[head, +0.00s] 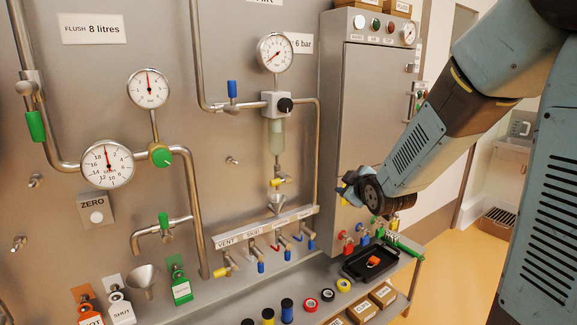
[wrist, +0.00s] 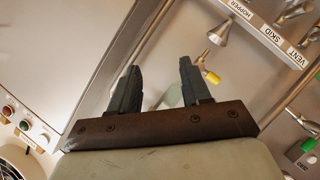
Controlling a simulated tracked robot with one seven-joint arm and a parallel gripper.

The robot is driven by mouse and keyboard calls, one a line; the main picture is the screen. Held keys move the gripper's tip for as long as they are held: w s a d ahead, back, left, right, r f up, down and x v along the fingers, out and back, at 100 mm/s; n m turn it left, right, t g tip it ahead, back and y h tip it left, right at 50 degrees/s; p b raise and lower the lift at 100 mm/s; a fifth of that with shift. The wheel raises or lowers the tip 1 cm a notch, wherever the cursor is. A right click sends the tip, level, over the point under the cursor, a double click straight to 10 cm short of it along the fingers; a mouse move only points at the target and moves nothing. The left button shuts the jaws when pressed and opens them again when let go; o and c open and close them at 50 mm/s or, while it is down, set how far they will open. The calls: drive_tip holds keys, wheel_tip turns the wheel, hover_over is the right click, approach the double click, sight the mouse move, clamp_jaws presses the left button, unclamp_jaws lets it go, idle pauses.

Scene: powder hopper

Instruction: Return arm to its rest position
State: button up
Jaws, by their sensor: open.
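My blue-grey arm reaches in from the upper right in the head view. My gripper (head: 347,190) is in front of the lower part of the grey cabinet (head: 378,95), above the shelf. In the wrist view, the two dark fingers (wrist: 158,88) stand apart with nothing between them. They are open and empty. The fingers are small and partly dark in the head view, so contact with the cabinet cannot be judged there.
Below my gripper, a black tray (head: 371,262) with an orange item stands on the shelf (head: 235,302), near padlocks and tape rolls. Left of it is the labelled valve rail (head: 266,232) with a small funnel (head: 276,204). Open floor (head: 480,262) lies at the right.

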drive_tip(key=s+d+r+m+g+h, duration=0.1)
drive_tip(key=s+m, duration=0.3)
drive_tip(key=s, duration=0.6)
drive_tip(key=s+d+r+m+g+h, duration=0.1)
drive_tip(key=s+d+r+m+g, duration=0.2)
drive_tip(key=s, duration=0.7)
drive_tip(key=s+d+r+m+g, duration=0.2)
drive_tip(key=s+d+m+g, duration=0.1)
drive_tip(key=s, duration=0.7)
drive_tip(key=shift+r+m+g+h, duration=0.35)
drive_tip(key=shift+m+g, duration=0.35)
drive_tip(key=shift+m, duration=0.3)
